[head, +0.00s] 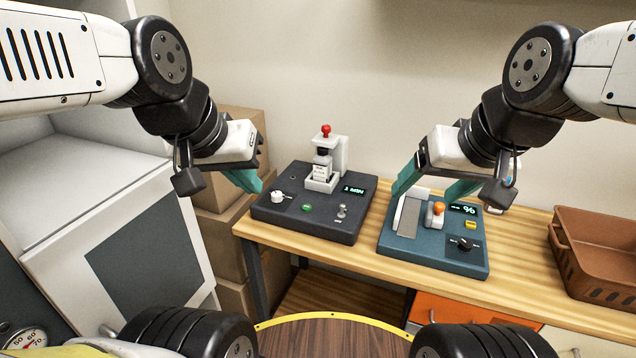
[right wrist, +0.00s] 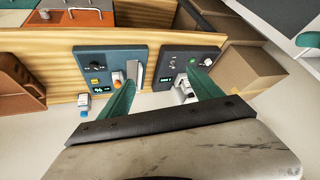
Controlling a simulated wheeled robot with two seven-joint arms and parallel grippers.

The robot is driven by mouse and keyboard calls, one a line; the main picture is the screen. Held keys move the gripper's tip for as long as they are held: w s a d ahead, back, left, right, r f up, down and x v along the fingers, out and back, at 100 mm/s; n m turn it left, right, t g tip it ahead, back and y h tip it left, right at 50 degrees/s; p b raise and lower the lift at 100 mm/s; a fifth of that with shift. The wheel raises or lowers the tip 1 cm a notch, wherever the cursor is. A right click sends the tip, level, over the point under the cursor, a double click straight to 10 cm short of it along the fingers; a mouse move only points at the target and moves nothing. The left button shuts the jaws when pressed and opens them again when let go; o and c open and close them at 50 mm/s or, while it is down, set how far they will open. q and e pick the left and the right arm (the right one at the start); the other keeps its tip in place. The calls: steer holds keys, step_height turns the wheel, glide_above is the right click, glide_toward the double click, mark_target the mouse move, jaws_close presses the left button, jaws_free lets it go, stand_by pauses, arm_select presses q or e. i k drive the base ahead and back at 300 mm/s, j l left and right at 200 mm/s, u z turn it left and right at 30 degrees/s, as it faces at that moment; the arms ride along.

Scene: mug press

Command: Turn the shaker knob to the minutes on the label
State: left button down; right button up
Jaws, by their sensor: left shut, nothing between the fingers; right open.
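The shaker (head: 310,218) is a dark grey box on the wooden table, left of centre in the head view. It carries a white knob (head: 278,197), a green button (head: 307,208), a metal toggle (head: 341,213) and a display (head: 353,190) reading "1 MIN". A small bottle with a white label (head: 320,172) stands in its white holder; the label's print is too small to read. My left gripper (head: 245,182) is shut and empty, above and left of the knob, apart from it. My right gripper (head: 424,192) is open and empty above the teal device; it also shows in the right wrist view (right wrist: 165,88).
A teal device (head: 430,251) with an orange-tipped lever (head: 437,210), a black knob (head: 465,243) and a "%" display stands right of the shaker. A brown bin (head: 600,255) is at the far right. Cardboard boxes (head: 228,235) stand left of the table. The front table strip is clear.

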mark_target(277, 196)
steer(key=i+u, duration=0.15)
steer(key=u, duration=0.25)
steer(key=i+u, duration=0.15)
steer(key=u, duration=0.2)
steer(key=i+l+u, duration=0.15)
steer(key=u, duration=0.25)
